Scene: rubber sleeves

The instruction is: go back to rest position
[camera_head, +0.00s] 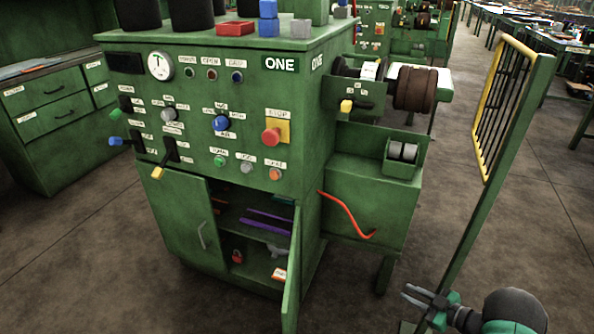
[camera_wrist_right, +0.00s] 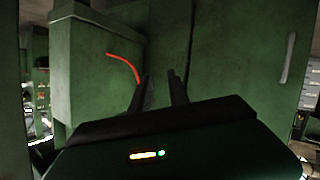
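My right gripper (camera_head: 408,294) is low at the right of the head view, beside the foot of the yellow-barred guard. It also shows in the right wrist view (camera_wrist_right: 160,77), with its two dark fingers apart and nothing seen between them. It points toward the green machine (camera_head: 240,130), clear of it in the head view. My left gripper is in neither view.
A red curved lever (camera_head: 347,216) sticks out from the machine's right side. The cabinet door (camera_head: 291,280) below stands open. Bare floor (camera_head: 90,240) lies at front left.

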